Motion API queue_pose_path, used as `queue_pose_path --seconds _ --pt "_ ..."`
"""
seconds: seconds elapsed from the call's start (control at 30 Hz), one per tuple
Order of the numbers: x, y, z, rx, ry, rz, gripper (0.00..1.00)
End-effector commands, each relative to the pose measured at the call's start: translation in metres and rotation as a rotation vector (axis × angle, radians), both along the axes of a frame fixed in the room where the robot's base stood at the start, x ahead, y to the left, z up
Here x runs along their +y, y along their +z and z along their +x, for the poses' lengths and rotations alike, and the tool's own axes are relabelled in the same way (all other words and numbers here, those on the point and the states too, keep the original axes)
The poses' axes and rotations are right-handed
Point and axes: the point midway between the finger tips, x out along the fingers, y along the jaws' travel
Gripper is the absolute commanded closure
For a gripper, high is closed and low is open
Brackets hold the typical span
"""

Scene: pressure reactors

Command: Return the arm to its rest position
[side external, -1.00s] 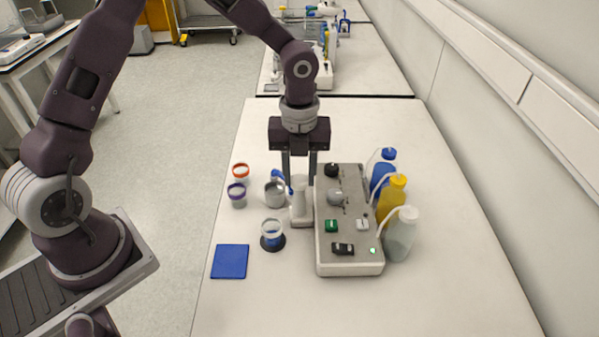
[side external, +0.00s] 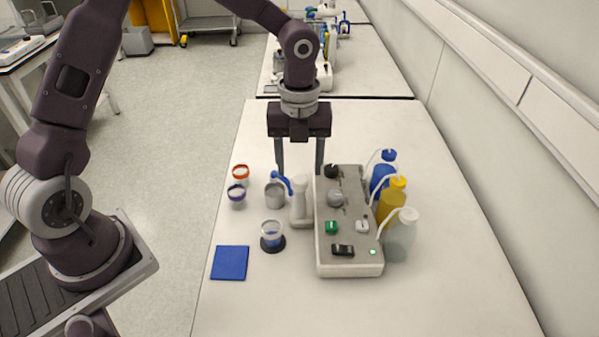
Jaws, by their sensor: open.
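My gripper (side external: 299,170) points down above the table with its two fingers wide apart and nothing between them. It is behind and above the small reactor stand (side external: 302,205), which has a blue lever (side external: 282,183). The grey control box (side external: 347,220) with knobs, switches and a lit green lamp is just right of the stand. The right fingertip overlaps the box's far left corner in the picture, and I cannot tell whether there is a gap.
A grey metal cup (side external: 274,196), orange-rimmed jar (side external: 240,172) and purple-rimmed jar (side external: 237,194) stand left. A blue mat (side external: 230,263) lies in front. Bottles with tubes (side external: 391,206) stand right.

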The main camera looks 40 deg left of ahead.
Motion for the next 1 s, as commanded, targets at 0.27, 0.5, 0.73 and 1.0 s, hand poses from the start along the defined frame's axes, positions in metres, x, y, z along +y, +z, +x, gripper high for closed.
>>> queue_pose_path --seconds 0.27,0.5,0.73,1.0 --pt "0.000 0.037 0.000 -0.001 0.000 -0.001 0.44" --pt "0.000 0.038 0.000 0.000 0.001 0.000 0.44" --pt "0.018 0.098 -0.051 -0.130 0.500 0.097 0.44" --pt "0.039 0.169 -0.180 -0.365 1.731 -0.211 0.44"
